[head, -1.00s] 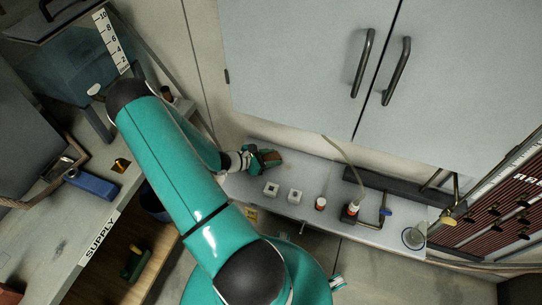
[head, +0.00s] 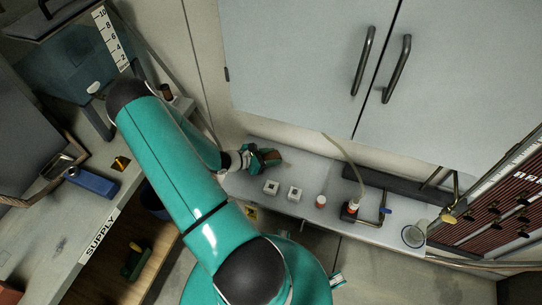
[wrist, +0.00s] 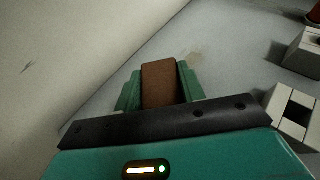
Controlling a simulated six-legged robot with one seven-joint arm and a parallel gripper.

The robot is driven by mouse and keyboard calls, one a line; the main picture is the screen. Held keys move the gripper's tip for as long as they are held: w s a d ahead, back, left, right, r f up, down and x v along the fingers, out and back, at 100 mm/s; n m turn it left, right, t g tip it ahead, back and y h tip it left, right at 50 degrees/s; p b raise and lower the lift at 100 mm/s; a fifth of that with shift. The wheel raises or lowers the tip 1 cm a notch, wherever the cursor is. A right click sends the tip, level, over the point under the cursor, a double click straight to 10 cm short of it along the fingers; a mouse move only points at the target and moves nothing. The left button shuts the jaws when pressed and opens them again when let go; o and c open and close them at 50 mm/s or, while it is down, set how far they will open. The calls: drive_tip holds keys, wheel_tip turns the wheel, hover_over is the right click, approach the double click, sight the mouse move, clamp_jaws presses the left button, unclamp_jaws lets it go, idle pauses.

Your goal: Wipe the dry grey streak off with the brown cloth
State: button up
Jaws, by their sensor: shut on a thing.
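My gripper (head: 264,159) is low over the left part of the grey bench top, by the wall. It is shut on the brown cloth (head: 273,155). In the wrist view the folded brown cloth (wrist: 159,84) sits between the two green fingers of my gripper (wrist: 159,92). A faint grey-brown streak (wrist: 193,58) lies on the bench just beyond the cloth's tip, slightly right. In the head view this spot is too small to make out clearly. I cannot tell whether the cloth touches the bench.
Two white square blocks (head: 271,188) (head: 295,193) stand right of my gripper. A wall (wrist: 75,60) runs close along the left. Cabinet doors (head: 290,60) hang above.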

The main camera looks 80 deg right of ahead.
sight(298, 169)
drive_tip(key=shift+s+a, duration=0.15)
drive_tip(key=shift+s, duration=1.15)
drive_tip(key=shift+s+a+f, duration=0.1)
drive_tip(key=shift+s+a, duration=0.05)
drive_tip(key=shift+s, duration=0.85)
drive_tip(key=shift+s+a+f, duration=0.1)
drive_tip(key=shift+s+a, duration=0.05)
drive_tip(key=shift+s, duration=0.85)
drive_tip(key=shift+s+a+r, duration=0.1)
drive_tip(key=shift+s, duration=0.95)
drive_tip(key=shift+s+r, duration=0.1)
drive_tip(key=shift+s, duration=0.9)
drive_tip(key=shift+f, duration=0.1)
drive_tip(key=shift+w, duration=0.15)
